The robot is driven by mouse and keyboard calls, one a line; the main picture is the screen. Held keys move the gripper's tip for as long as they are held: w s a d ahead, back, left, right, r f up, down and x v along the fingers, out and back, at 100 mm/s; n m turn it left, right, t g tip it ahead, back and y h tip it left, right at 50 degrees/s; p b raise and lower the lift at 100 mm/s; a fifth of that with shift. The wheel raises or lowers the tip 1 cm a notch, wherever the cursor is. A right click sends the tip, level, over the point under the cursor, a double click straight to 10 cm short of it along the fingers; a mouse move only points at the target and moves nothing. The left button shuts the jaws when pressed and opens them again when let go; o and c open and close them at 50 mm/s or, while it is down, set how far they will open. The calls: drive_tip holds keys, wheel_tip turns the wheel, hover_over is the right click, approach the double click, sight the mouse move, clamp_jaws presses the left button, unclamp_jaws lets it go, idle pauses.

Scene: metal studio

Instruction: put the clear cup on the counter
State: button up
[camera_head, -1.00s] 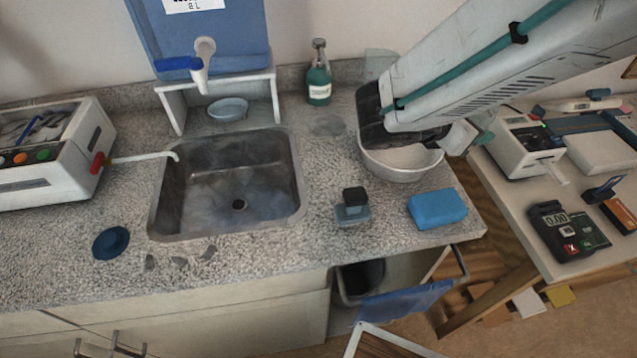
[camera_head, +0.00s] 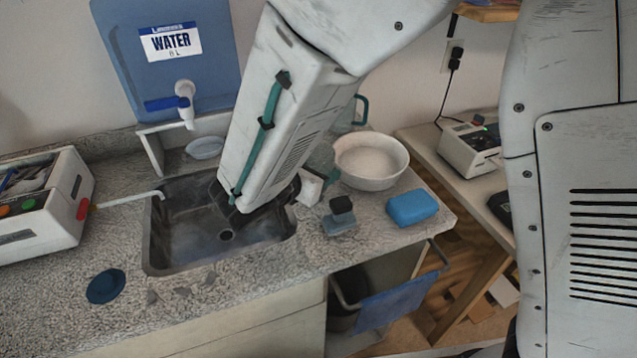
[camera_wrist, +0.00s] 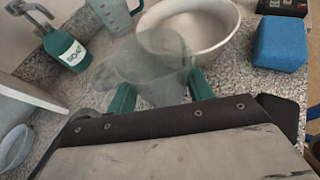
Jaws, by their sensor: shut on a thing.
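The clear cup (camera_wrist: 150,62) is a see-through grey vessel in the wrist view, held between the teal fingertips of my gripper (camera_wrist: 161,92). The cup is above the speckled grey counter (camera_wrist: 245,82), and its outline overlaps the white bowl's near side in that view. Whether its base touches the counter cannot be told. In the head view, my gripper (camera_head: 318,182) is right of the sink, left of the bowl and mostly behind my arm.
A white bowl (camera_head: 370,162), blue sponge (camera_head: 412,207) and small dark-topped block (camera_head: 340,217) stand right of the sink (camera_head: 215,235). A green soap bottle (camera_wrist: 65,45) and clear jug (camera_wrist: 113,14) are behind. A blue water tank (camera_head: 170,60) is at the back.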

drive_tip(key=shift+f, duration=1.85)
drive_tip(key=o, duration=1)
drive_tip(key=shift+f, duration=0.1)
drive_tip(key=shift+s+a, duration=0.1)
drive_tip(key=v, duration=1.2)
